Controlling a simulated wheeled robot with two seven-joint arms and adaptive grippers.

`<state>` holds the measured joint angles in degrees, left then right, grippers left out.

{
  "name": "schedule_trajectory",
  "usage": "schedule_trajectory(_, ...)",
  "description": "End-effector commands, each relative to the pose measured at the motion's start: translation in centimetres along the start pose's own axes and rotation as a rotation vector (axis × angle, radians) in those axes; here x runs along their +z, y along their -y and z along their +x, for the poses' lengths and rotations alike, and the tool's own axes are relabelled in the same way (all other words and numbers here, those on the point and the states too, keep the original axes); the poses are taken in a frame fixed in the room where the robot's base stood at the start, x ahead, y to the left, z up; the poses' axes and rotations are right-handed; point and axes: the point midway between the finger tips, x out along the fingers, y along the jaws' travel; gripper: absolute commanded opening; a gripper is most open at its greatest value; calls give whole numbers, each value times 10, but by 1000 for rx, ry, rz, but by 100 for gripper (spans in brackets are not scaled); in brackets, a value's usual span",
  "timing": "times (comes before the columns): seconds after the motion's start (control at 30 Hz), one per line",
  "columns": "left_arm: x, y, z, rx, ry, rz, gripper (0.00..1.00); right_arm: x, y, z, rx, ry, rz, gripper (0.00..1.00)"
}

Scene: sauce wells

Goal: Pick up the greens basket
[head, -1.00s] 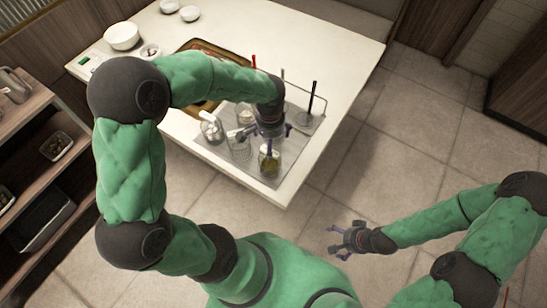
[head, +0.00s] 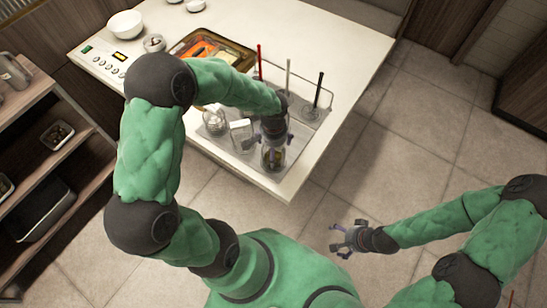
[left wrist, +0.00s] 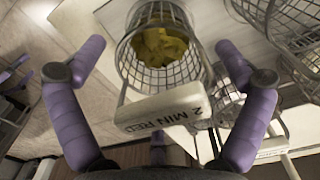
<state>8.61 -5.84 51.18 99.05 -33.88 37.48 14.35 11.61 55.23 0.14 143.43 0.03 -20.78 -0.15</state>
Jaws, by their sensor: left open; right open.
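A wire basket with yellow-green pieces (head: 273,158), which I take for the greens basket, stands near the front corner of the counter. In the left wrist view the same basket (left wrist: 140,72) is at top centre, with a pale handle (left wrist: 165,110) lettered "2 MIN RED" facing me. My left gripper (head: 268,143) is over the basket and partly hides it. In the left wrist view its purple fingers (left wrist: 157,50) are spread, one on each side of the basket and handle, with nothing gripped. My right gripper (head: 342,240) is open and empty, off the counter above the floor.
Other wire baskets (left wrist: 283,20) stand close beside it. A glass jar (head: 215,122) and upright red, white and black sticks (head: 319,88) are nearby on the counter. A tray of orange food (head: 193,46) and a white bowl (head: 125,23) are farther back. Shelves stand at left.

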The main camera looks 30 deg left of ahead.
Motion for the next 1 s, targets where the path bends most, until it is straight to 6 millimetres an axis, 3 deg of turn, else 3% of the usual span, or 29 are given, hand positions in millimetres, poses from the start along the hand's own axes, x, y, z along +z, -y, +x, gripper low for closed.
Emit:
schedule_trajectory(0.27,0,0,4,0,0,-1,97,0,0,1,0,0,0,93)
schedule_trajectory(0.47,0,0,4,0,0,-1,42,0,0,1,0,0,0,93)
schedule_trajectory(0.8,0,0,2,0,0,-1,41,0,0,0,0,0,0,93)
schedule_trajectory(1.0,-1,0,-12,0,-3,-1,41,0,2,-6,0,0,0,93)
